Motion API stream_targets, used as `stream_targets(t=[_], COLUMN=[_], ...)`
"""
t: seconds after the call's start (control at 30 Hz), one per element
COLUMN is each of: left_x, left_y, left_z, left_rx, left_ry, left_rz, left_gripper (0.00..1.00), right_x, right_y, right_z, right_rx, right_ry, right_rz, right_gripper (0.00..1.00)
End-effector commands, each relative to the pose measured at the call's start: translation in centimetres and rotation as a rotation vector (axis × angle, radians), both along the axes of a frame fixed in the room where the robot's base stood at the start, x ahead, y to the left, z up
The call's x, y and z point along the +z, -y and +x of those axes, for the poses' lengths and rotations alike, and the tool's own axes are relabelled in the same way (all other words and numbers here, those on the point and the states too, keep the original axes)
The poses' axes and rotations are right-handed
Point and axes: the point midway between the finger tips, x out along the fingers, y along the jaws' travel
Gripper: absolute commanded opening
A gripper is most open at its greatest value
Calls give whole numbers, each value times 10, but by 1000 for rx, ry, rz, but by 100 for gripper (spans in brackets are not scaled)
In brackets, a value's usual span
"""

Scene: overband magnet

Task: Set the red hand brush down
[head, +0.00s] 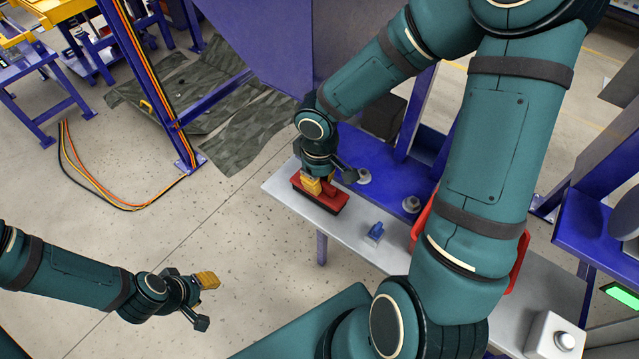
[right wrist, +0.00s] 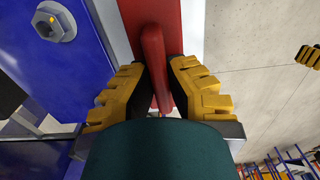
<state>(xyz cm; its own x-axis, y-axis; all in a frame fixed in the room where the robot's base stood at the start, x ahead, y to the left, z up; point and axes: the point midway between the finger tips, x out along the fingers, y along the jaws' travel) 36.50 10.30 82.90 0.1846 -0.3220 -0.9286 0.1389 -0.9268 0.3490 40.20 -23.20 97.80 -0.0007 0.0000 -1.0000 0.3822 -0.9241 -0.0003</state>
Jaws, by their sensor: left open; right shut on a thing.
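The red hand brush (head: 332,202) is at the left end of the narrow grey bench (head: 279,187). My right gripper (head: 318,185) is over the brush and shut on its raised red handle. The right wrist view shows the handle (right wrist: 153,62) between the two yellow fingers, with the wider red body (right wrist: 184,25) beyond. The brush lies level on or just above the bench; I cannot tell whether it touches. My left gripper (head: 207,302) is open and empty over the floor at lower left, well away from the brush.
A small blue object (head: 375,232) stands on the bench right of the brush. A red thing (head: 421,222) is mostly hidden behind my right arm. Bolts (head: 411,204) sit on the blue frame (head: 376,154) behind. A white button box (head: 548,335) is at lower right.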

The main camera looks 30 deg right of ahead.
Motion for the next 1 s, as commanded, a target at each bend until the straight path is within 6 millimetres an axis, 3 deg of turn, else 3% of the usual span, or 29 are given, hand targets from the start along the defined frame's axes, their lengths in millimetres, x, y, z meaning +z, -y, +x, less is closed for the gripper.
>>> stream_targets(t=[0.1, 0.5, 0.53, 0.57, 1.0], left_x=[-4, -8, -7, -6, 0], left_y=[0, 0, 1, 1, 0], left_z=[0, -1, -2, -1, 0], left_rx=[-1, -3, -4, -3, -1], left_ry=[-1, -3, -4, -3, -1], left_rz=[0, 0, 0, 0, 0], left_gripper=[41, 41, 41, 41, 41], right_x=[-10, -14, -13, -13, -5], right_y=[0, 0, 0, 0, 0], right_z=[0, 0, 0, 0, 0], right_rx=[1, 1, 1, 1, 0], right_ry=[1, 2, 1, 1, 2], right_rz=[1, 1, 0, 0, 0], right_gripper=[0, 0, 25, 34, 34])
